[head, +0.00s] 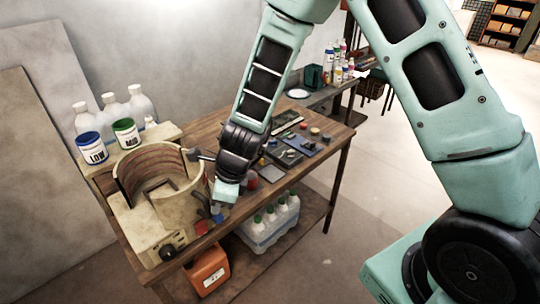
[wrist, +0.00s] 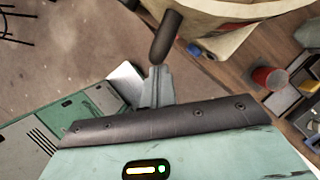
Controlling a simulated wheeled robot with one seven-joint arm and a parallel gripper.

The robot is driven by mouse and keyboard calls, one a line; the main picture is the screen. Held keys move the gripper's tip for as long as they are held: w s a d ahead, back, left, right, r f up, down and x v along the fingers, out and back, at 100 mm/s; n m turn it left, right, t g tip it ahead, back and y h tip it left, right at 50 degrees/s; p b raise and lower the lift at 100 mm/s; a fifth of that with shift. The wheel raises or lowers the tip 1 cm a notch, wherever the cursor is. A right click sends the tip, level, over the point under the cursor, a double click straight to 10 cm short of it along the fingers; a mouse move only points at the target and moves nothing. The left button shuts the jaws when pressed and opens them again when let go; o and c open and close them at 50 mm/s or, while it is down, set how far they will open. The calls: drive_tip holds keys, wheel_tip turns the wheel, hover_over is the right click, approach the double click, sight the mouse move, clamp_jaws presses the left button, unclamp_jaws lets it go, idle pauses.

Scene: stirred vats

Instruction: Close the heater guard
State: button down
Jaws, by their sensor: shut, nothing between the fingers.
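The heater (head: 147,222) is a cream unit with a control knob, at the near left end of the wooden bench. Its heater guard (head: 180,212) is a curved cream wall around reddish-brown inner bands, with a gap in the ring at the back right. In the wrist view the guard (wrist: 235,18) is at the top, with a dark rounded handle (wrist: 166,38) pointing down from it. My gripper (wrist: 157,78) is shut and empty, its tips right by the handle's end; I cannot tell whether they touch. In the head view my gripper (head: 214,210) is beside the guard's right side, partly hidden.
White tubs, one labelled LOW (head: 91,148), and several jugs (head: 140,104) stand behind the heater. A tool tray (head: 285,152) and a red pot (wrist: 268,79) are right of my gripper. Bottles (head: 270,222) and an orange canister (head: 208,270) sit below. The floor at right is clear.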

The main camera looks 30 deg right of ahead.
sight(188, 214)
drive_tip(key=a+m, duration=0.1)
drive_tip(key=a, duration=0.1)
drive_tip(key=a+m+p, duration=0.1)
drive_tip(key=a, duration=0.1)
drive_tip(key=a+m+t, duration=0.1)
drive_tip(key=a, duration=0.2)
drive_tip(key=shift+r+m+h+p, duration=0.1)
drive_tip(key=shift+m+h+p, duration=0.2)
drive_tip(key=shift+m+p, duration=0.1)
drive_tip(key=w+a+m+t+h+p, duration=0.1)
drive_tip(key=w+a+m+p, duration=0.2)
drive_tip(key=a, duration=0.4)
drive_tip(key=shift+m, duration=0.6)
drive_tip(key=shift+w+a, duration=0.1)
